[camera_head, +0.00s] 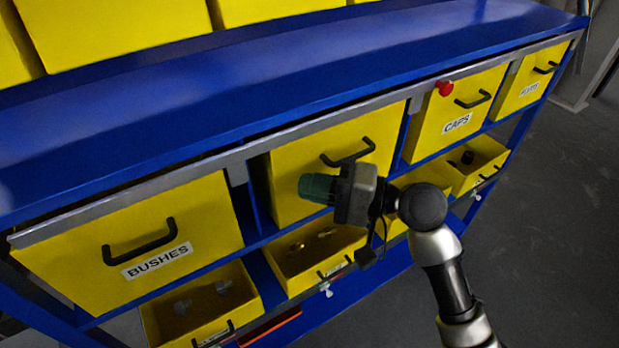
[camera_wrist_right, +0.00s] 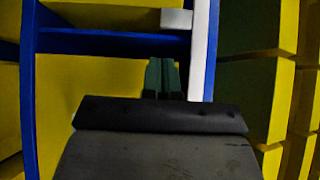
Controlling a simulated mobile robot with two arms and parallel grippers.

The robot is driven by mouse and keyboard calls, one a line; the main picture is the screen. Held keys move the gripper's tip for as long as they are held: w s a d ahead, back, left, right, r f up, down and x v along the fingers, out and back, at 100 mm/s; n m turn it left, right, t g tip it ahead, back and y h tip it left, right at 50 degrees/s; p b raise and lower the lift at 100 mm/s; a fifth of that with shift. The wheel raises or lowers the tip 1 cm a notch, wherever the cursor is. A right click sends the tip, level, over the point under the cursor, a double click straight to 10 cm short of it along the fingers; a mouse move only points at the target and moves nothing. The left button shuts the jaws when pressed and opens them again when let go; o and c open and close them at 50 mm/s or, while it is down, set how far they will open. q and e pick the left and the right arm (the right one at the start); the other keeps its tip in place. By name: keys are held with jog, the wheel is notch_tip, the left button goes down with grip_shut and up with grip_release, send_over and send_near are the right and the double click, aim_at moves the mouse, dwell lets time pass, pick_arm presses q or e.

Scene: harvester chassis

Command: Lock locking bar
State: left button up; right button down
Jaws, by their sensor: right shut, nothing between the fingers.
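The locking bar (camera_head: 320,123) is a long grey metal strip running along the top of the yellow drawer row, under the blue shelf edge. My right gripper (camera_head: 306,187) has green fingers that are shut and empty. It is in front of the middle drawer, below the bar, and appears apart from it. In the right wrist view the shut fingers (camera_wrist_right: 162,78) point toward a blue frame, with a pale strip (camera_wrist_right: 203,50), possibly the bar, just to their right. My left gripper is not in view.
The BUSHES drawer (camera_head: 115,275), the middle drawer (camera_head: 300,155) and the CAPS drawer (camera_head: 455,108) have protruding black handles. Open yellow bins (camera_head: 205,300) with parts stand below them. The blue shelf (camera_head: 250,75) overhangs above.

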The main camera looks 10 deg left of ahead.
jog(key=p, duration=0.2)
send_near(218, 187)
jog(key=w, duration=0.1)
jog(key=w+a, duration=0.1)
jog(key=w, duration=0.1)
jog(key=shift+w+a+r, duration=0.15)
jog(key=shift+w, duration=0.1)
jog(key=shift+w+a, duration=0.1)
jog(key=shift+a, duration=0.55)
jog(key=s+a, duration=0.1)
jog(key=a, duration=0.1)
jog(key=s+a+p, duration=0.1)
jog(key=s, duration=0.1)
jog(key=shift+a, duration=0.35)
jog(key=shift+d, duration=0.1)
